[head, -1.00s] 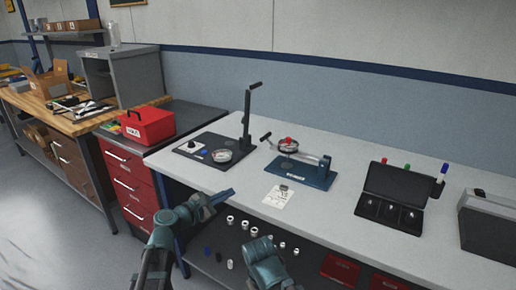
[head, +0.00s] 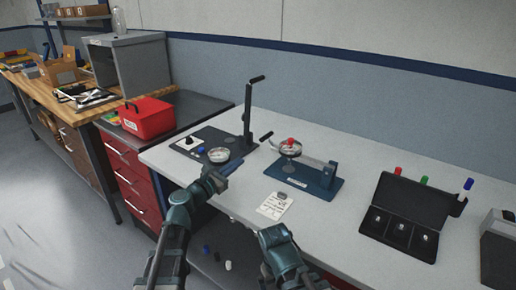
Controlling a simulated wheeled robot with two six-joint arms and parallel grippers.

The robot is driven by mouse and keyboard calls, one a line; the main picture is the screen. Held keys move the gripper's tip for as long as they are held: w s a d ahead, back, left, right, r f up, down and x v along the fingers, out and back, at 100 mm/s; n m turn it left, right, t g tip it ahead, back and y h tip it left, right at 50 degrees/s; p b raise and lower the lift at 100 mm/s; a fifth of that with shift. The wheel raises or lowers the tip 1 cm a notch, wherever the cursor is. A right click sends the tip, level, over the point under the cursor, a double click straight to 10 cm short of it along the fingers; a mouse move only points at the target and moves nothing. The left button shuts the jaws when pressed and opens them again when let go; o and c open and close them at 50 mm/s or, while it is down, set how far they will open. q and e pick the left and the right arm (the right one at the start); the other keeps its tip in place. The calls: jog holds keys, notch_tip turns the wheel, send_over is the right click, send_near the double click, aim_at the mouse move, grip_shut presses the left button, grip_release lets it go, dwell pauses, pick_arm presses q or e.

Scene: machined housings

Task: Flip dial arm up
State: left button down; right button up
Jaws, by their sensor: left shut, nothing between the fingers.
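A blue fixture (head: 306,181) stands on the light bench. A round dial with a red cap (head: 290,143) sits over its left part, and a low arm (head: 318,163) runs from the dial to the post at the right. A short dark handle (head: 266,137) sticks out to the upper left. To its left, a black stand has a tall upright column (head: 247,115) and a round gauge (head: 219,155) on its base. My left gripper (head: 226,172) is shut and empty, in front of the round gauge and left of the blue fixture, apart from the fixture.
A paper sheet (head: 274,206) lies in front of the fixture. An open black case (head: 398,232) with colored markers behind it is at the right. A red box (head: 147,118) sits on the drawer cabinet at the left. The bench between fixture and case is clear.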

pick_arm(q)
jog(key=x, duration=1)
jog(key=shift+r+p, duration=0.1)
jog(key=shift+p, duration=0.2)
